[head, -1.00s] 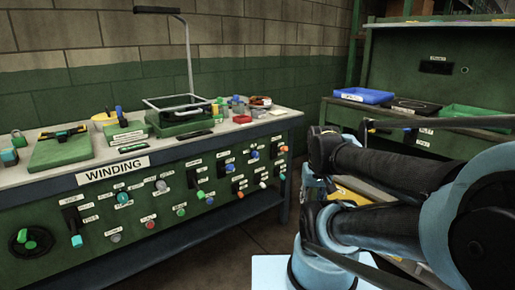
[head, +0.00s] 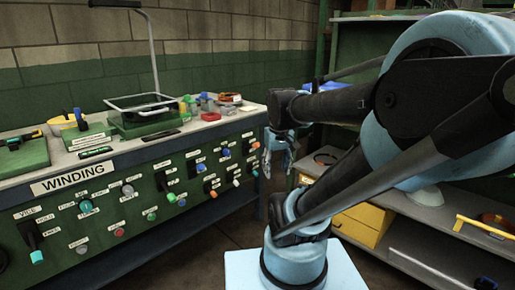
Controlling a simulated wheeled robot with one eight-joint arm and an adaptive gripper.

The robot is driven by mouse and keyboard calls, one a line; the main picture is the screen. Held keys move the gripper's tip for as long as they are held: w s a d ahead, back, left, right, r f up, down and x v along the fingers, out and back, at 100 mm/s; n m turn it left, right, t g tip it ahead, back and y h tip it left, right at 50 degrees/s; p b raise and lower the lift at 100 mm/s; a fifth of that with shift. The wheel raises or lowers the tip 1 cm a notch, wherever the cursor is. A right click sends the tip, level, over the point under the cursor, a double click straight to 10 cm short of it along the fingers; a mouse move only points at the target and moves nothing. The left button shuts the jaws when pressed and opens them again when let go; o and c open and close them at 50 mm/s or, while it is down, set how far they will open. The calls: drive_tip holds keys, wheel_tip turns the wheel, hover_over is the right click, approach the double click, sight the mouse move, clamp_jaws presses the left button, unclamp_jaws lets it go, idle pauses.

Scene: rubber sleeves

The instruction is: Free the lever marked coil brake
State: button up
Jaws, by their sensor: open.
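Several small black levers with coloured tips stand on the green front panel marked WINDING (head: 72,180). They include a green-tipped lever (head: 171,197), a blue-tipped lever (head: 201,168), another blue-tipped lever (head: 226,152) and an orange-tipped lever (head: 213,194). Their labels are too small to read, so I cannot tell which is the coil brake. A larger lever with a teal tip (head: 37,256), under a label that seems to read VICE, hangs at the lower left. My gripper (head: 279,165) is open and empty, just right of the panel's right end, pointing down.
The bench top (head: 120,150) holds a green block with a wire frame (head: 145,105), green trays and small coloured items. Round knobs (head: 86,206) sit among the levers. A yellow drawer unit (head: 362,222) and grey shelf stand at the right. The floor before the panel is clear.

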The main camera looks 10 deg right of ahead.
drive_tip(key=w+r+n, duration=0.2)
drive_tip(key=w+r, duration=0.3)
drive_tip(key=w, duration=0.6)
drive_tip(key=w+r+n, duration=0.1)
drive_tip(key=w+r, duration=0.3)
drive_tip(key=w, duration=0.8)
drive_tip(key=n+g, duration=0.1)
drive_tip(key=n, duration=0.3)
hover_over(257, 145)
drive_tip(key=a, duration=0.1)
wheel_tip(257, 145, down, 5)
drive_tip(key=shift+h, duration=0.4)
drive_tip(key=f, duration=0.5)
drive_tip(key=w+f, duration=0.1)
drive_tip(key=f, duration=0.5)
drive_tip(key=d+f, duration=0.1)
drive_tip(key=f, duration=0.5)
drive_tip(key=shift+w+d, duration=0.1)
drive_tip(key=shift+w, duration=0.05)
drive_tip(key=shift+c, duration=0.5)
clamp_jaws()
